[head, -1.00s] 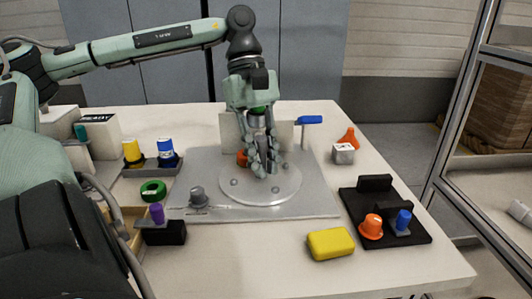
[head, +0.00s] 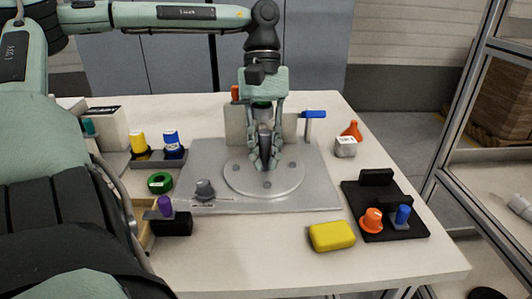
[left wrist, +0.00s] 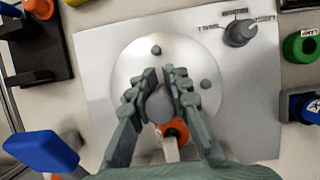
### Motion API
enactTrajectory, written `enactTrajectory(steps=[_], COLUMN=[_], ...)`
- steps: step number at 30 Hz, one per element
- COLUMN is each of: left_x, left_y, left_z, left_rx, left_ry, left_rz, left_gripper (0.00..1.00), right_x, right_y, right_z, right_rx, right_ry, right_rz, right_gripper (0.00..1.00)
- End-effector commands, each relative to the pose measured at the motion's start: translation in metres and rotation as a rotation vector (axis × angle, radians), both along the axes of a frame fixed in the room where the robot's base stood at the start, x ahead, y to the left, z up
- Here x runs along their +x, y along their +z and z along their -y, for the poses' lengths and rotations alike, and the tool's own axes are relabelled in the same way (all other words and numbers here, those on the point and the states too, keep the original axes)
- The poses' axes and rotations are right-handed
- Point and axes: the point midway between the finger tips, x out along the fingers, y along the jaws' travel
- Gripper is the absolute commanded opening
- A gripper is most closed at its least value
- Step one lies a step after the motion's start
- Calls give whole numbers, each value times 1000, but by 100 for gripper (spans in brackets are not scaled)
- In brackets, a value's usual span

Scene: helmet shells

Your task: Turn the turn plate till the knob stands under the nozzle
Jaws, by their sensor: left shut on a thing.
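The turn plate (head: 252,190) is a round pale grey disc with several small studs, set on a flat grey base. In the left wrist view its face (left wrist: 130,70) shows beyond the fingers. My left gripper (head: 264,165) stands upright over its back half. In the left wrist view, its fingers are shut on a round grey knob (left wrist: 160,105). Right behind the knob is an orange round part (left wrist: 175,129) with a pale bar, perhaps the nozzle. The fingers hide it in the head view, and I cannot tell whether the knob is exactly under it. My right gripper is out of view.
A blue-handled lever (head: 312,114) stands right of the back panel. A grey selector knob (head: 204,189) sits at the base's left front. A yellow block (head: 332,236) and a black fixture (head: 405,228) lie front right. The table in front of the base is mostly clear.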

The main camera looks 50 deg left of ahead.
Motion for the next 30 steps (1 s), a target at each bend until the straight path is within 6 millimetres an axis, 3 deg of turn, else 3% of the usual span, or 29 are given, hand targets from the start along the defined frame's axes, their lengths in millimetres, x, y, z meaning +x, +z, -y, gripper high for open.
enactTrajectory(steps=[20,21,24,26,30], left_x=[1,1,1,1,0], left_y=[1,1,1,1,1], left_z=[-1,-1,-1,-1,-1], left_rx=[2,2,2,2,1], left_ry=[-30,-30,-31,-31,-31], left_rz=[5,5,4,4,2], left_gripper=[0,20,32,40,40], right_x=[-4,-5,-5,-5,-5], right_y=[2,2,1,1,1], right_z=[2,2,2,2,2], right_rx=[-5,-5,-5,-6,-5], right_ry=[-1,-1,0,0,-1], right_rz=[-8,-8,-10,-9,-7], right_gripper=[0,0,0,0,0])
